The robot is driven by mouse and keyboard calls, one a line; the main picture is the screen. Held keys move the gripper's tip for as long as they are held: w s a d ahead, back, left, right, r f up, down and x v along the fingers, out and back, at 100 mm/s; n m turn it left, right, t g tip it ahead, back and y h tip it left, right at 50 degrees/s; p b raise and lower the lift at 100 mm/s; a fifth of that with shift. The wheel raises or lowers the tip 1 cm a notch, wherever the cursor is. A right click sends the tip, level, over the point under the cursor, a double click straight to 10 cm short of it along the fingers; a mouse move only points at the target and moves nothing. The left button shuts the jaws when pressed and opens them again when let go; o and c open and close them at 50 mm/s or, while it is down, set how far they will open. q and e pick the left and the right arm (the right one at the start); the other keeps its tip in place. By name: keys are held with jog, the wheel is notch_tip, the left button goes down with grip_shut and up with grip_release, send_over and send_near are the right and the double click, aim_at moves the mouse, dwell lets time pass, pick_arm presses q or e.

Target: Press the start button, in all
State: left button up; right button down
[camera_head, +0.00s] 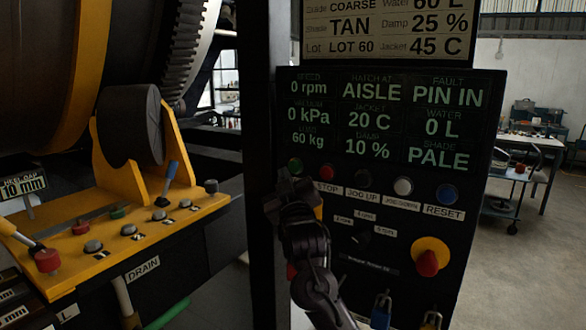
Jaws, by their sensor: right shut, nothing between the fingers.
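The dark control panel (470,230) stands in the middle right. A green button (295,165) sits at the left end of its button row; the label under it is hidden by my gripper, so I cannot read whether it says start. To its right are a red button (327,172) over a STOP label, a dark button (362,179) over JOG UP, a white button (403,186) and a blue button (447,194) over RESET. My right gripper (285,203) is shut and empty, just below the green button; I cannot tell whether it touches the panel. My left gripper is out of view.
A red knob on a yellow base (428,260) and padlocks (381,308) are low on the panel. The display reads 0 rpm, 0 kPa, FAULT PIN IN. A yellow console (130,230) with a drum roller and levers is at left. A workbench (530,145) stands far right.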

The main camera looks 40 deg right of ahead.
jog(key=a, duration=0.1)
jog(key=s+a, duration=0.1)
jog(key=a, duration=0.1)
jog(key=shift+s+a, duration=0.3)
jog(key=shift+a, duration=0.1)
dwell(0.5)
